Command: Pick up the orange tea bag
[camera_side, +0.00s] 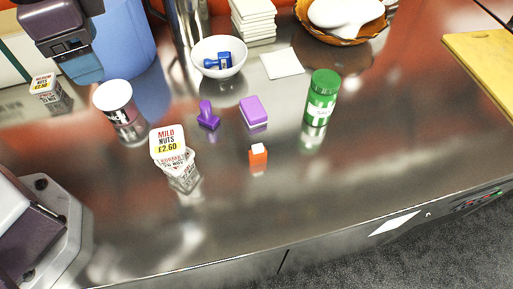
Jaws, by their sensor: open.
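My gripper (82,68) is at the upper left, in front of a blue container. It is open and well away from the orange item, up and to the left of it. I cannot make out its separate fingertips clearly. Nothing covers the orange item.
A purple box (254,111) and a purple stamp-like object (208,117) lie behind the orange item. A nuts tub (168,142) stands left of it, a green shaker (321,97) right. Behind are a white bowl (218,70) and blue container (135,45). The front counter is clear.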

